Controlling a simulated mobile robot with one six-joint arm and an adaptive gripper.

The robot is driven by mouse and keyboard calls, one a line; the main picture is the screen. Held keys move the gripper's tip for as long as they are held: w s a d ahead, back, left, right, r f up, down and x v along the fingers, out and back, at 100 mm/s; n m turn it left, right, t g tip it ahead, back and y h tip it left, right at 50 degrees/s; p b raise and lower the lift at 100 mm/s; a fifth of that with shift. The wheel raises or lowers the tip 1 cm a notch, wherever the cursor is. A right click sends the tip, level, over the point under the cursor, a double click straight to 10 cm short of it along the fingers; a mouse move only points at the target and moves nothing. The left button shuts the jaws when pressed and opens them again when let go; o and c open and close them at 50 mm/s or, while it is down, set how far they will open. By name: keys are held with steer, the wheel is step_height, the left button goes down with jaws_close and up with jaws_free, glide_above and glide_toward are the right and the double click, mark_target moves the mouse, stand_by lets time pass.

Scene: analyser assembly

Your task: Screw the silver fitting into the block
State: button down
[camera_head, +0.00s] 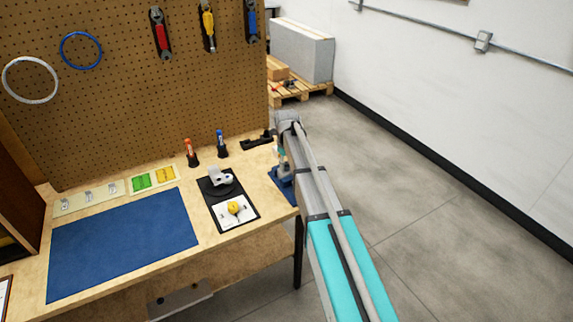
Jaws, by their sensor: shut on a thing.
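My arm reaches to the right end of the bench, and its upper links cover most of the work there. My gripper (281,157) shows only as a small part at the left edge of the arm, pointing down. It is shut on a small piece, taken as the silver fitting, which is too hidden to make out. Just below it is a blue fixture (283,181) on a blue mat at the bench's right edge. The block is not clearly visible; whether the fitting touches it cannot be told.
Small silver pieces (88,195) sit on a pale tray at left, beside green and yellow trays (153,178). A grey part (221,177) and a yellow knob (234,208) are on a black mat. The large blue mat (122,243) is clear.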

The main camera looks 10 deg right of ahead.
steer(key=shift+m, duration=1.8)
steer(key=shift+c, duration=1.4)
jaws_free()
steer(key=shift+o, duration=1.4)
steer(key=shift+r, duration=0.15)
steer(key=shift+r+p, duration=2.35)
steer(key=shift+p, duration=0.2)
